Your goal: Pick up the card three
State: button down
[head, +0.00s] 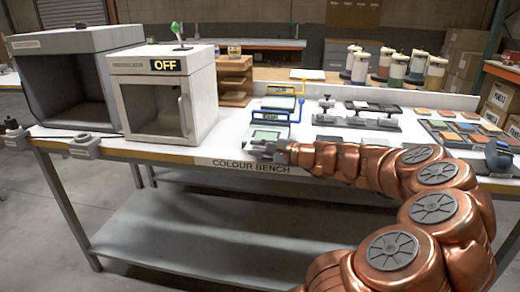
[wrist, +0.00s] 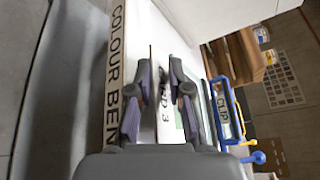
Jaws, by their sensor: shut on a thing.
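Card three is the pale card (wrist: 171,123) between my fingers in the wrist view, with part of a printed label ending in "D 3" showing. My gripper (wrist: 163,78) is shut on it, one dark finger on each side. In the head view my gripper (head: 268,149) is at the front edge of the bench, just above the "COLOUR BENCH" label. The card is too small to make out there, and I cannot tell whether it still touches the bench.
A clip frame with a blue handle (head: 270,116) lies just behind my gripper, and a yellow-handled one (head: 278,103) behind that. A grey cabinet marked OFF (head: 165,95) stands left. Black fixtures (head: 357,120) and colour tiles (head: 460,128) lie to the right.

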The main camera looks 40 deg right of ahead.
jog(key=c, duration=1)
grip_release()
jog(key=shift+w+a, duration=0.1)
jog(key=v, duration=1.2)
